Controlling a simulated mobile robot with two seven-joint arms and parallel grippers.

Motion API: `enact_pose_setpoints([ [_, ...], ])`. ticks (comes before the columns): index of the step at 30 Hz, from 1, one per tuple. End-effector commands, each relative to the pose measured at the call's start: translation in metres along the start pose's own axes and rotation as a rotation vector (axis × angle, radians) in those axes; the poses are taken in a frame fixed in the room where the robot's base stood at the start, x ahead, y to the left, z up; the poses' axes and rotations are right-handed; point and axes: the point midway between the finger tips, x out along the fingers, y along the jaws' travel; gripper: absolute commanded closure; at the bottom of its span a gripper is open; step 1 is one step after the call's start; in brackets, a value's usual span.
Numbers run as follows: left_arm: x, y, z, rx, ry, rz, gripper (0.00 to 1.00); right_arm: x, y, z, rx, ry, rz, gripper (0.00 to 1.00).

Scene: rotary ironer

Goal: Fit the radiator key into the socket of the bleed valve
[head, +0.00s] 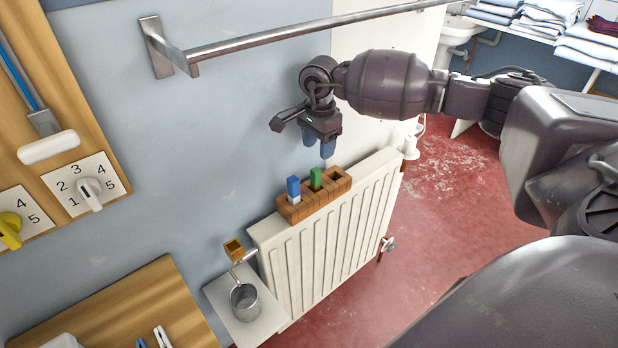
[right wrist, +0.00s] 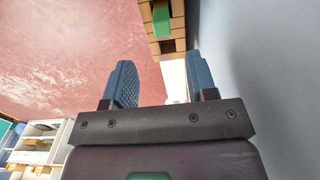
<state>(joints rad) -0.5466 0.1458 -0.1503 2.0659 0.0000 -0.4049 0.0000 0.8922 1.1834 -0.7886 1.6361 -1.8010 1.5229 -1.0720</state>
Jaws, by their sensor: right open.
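A wooden block with several slots (head: 294,212) sits on top of the white radiator. A blue-handled piece (head: 293,188) and a green-handled piece (head: 316,178) stand upright in it; I cannot tell which is the radiator key. In the right wrist view the green piece (right wrist: 162,18) shows in the block. A brass square fitting (head: 234,248), seemingly the bleed valve's socket, is at the radiator's left end. My right gripper (head: 318,148) is open and empty, its blue fingers pointing down above the block's right end. The fingers also show in the right wrist view (right wrist: 162,88). My left gripper is not in view.
A metal cup (head: 245,300) stands on a white shelf (head: 222,298) below the brass fitting. A metal rail (head: 290,42) runs along the wall above. The radiator (head: 335,240) stands against the wall. A wooden table (head: 150,300) is at lower left. Red floor lies right of the radiator.

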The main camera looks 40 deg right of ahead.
Motion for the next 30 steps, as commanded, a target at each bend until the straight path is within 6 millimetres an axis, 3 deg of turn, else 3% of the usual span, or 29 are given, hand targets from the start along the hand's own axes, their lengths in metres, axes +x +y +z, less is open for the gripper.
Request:
enact_pose_setpoints([
  [12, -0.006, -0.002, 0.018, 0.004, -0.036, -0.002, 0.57, 0.051, 0.000, 0.001, 0.000, -0.002, 0.002, 0.48],
  [19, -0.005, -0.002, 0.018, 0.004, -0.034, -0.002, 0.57, 0.064, -0.002, 0.002, 0.001, -0.003, 0.002, 0.48],
  [30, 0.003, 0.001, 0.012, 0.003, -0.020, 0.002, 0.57, 0.106, -0.006, 0.004, 0.001, -0.003, 0.001, 0.48],
])
